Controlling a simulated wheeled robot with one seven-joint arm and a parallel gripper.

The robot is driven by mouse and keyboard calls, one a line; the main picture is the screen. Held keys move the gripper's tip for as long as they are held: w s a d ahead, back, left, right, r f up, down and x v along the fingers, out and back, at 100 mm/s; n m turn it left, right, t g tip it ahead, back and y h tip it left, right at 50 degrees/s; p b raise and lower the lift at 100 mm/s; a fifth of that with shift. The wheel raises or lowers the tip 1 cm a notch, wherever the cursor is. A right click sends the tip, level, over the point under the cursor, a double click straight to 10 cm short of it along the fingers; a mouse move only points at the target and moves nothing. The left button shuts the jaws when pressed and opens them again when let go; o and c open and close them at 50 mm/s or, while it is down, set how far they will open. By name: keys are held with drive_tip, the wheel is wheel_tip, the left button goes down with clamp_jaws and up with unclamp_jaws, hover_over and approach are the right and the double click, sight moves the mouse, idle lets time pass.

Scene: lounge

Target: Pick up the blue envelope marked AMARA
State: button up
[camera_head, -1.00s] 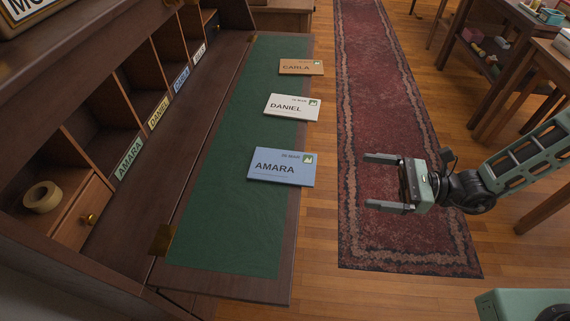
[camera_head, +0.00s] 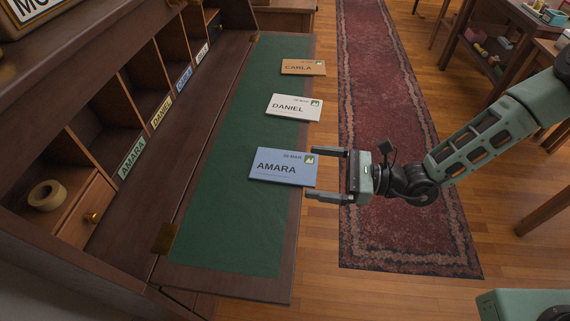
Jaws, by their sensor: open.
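The blue envelope marked AMARA (camera_head: 282,167) lies flat on the green desk surface (camera_head: 225,225), its right end over the wooden edge. My gripper (camera_head: 328,173) is open just to its right, with its fingers pointing left toward the envelope's right end. The upper fingertip appears very close to the envelope's right edge; I cannot tell whether it touches. The lower fingertip shows past the desk edge, below the envelope's lower right corner. Nothing is between the fingers.
A white envelope marked DANIEL (camera_head: 294,107) and a tan one marked CARLA (camera_head: 303,67) lie farther back on the desk. Labelled pigeonholes, including AMARA (camera_head: 132,159), stand at left, with a tape roll (camera_head: 46,195). A red rug (camera_head: 385,110) covers the floor at right.

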drive_tip(key=shift+c, duration=0.3)
drive_tip(key=c, duration=0.8)
drive_tip(key=shift+c, duration=0.2)
